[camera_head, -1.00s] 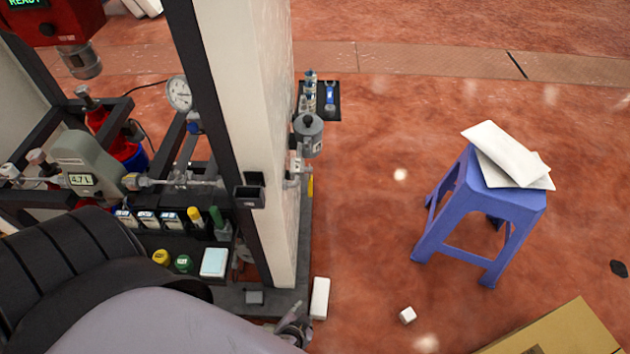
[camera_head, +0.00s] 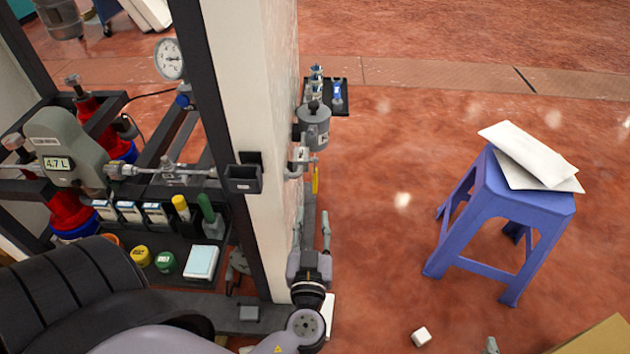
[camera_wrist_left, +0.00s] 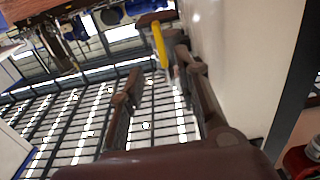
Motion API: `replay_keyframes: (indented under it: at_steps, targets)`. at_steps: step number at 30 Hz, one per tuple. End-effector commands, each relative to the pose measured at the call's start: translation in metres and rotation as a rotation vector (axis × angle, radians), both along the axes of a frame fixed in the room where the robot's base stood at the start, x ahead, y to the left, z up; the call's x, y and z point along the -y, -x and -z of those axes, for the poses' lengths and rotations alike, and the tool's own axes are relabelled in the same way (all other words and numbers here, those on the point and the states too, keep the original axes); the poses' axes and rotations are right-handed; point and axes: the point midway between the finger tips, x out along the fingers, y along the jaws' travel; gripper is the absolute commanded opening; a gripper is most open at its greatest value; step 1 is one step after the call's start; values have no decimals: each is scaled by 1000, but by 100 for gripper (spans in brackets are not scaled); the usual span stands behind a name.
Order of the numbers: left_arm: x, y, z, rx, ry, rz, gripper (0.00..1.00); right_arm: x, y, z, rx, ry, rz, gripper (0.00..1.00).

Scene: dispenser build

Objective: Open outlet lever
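The yellow outlet lever (camera_head: 315,180) hangs down below the grey valve and cylinder on the right side of the white post. It also shows in the left wrist view (camera_wrist_left: 160,45), upper middle. My left gripper (camera_head: 311,222) is just below the lever in the head view, fingers pointing away and apart. In the left wrist view my left gripper (camera_wrist_left: 162,88) is open and empty, with the lever beyond the fingertips, nearer the right finger; no contact shows. A small grey tip (camera_head: 491,345) at the bottom edge may be part of my right gripper; its fingers cannot be made out.
The white post (camera_head: 250,110) stands close left of my left gripper. A small dark shelf (camera_head: 342,98) with bottles is behind the outlet. A blue stool (camera_head: 525,203) with white sheets stands right.

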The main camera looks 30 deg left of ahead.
Motion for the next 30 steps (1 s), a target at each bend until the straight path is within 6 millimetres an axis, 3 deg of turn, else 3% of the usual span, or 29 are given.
replay_keyframes:
  at_steps: [9, 15, 21, 30]
  targets:
    - [-37, -61, -2, 1, -2, 0, 30, 14, 38, 25, -222, 48, 16, 48]
    - [-54, -89, -1, -1, -1, 1, 30, 20, 56, 34, -312, 68, 24, 48]
    - [-62, -101, 0, -2, -1, 1, 30, 22, 64, 37, -349, 76, 27, 48]
    - [-63, -102, 1, -2, 0, 1, 29, 23, 64, 38, -353, 77, 27, 48]
